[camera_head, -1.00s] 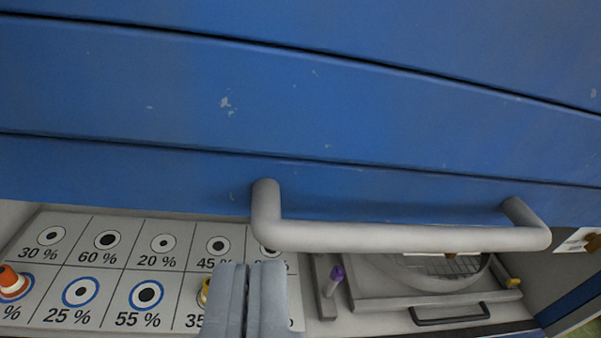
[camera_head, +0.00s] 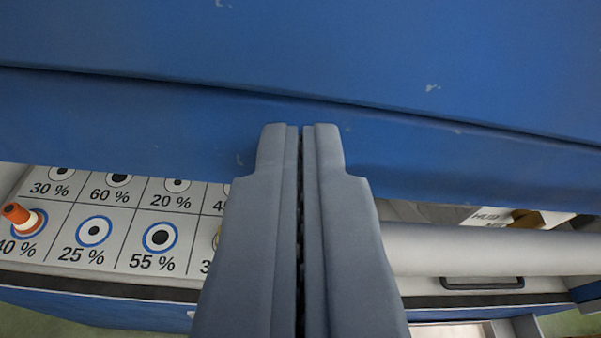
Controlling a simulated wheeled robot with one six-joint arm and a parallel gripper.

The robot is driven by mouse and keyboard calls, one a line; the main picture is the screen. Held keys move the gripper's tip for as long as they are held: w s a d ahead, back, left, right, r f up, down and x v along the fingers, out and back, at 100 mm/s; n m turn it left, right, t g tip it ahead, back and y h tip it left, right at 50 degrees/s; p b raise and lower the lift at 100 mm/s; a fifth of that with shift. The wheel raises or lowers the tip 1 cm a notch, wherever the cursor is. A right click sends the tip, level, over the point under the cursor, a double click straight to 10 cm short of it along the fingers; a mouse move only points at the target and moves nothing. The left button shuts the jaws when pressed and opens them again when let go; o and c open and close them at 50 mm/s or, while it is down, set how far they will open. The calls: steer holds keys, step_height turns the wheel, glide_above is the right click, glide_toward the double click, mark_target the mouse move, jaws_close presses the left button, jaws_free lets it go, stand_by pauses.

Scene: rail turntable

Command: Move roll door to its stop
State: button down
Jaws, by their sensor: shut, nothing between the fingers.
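The blue roll door (camera_head: 480,155) fills the upper part of the view, with its lower edge above a gap. Its pale grey bar handle (camera_head: 480,250) shows to the right of my gripper. The handle's left end is hidden behind my gripper. My gripper (camera_head: 299,130) is shut and empty, with its fingertips in front of the door's lowest slat. I cannot tell whether the fingers touch the door or the handle.
Below the door at left is a board (camera_head: 185,198) with circles and percent labels. An orange and white peg (camera_head: 22,215) stands on it. A dark drawer handle (camera_head: 483,283) lies below the bar. A blue ledge (camera_head: 95,309) runs along the front.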

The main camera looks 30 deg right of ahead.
steer(key=shift+s+d+f, duration=0.1)
steer(key=shift+d+f, duration=0.1)
steer(key=shift+f, duration=1)
steer(key=shift+f, duration=0.1)
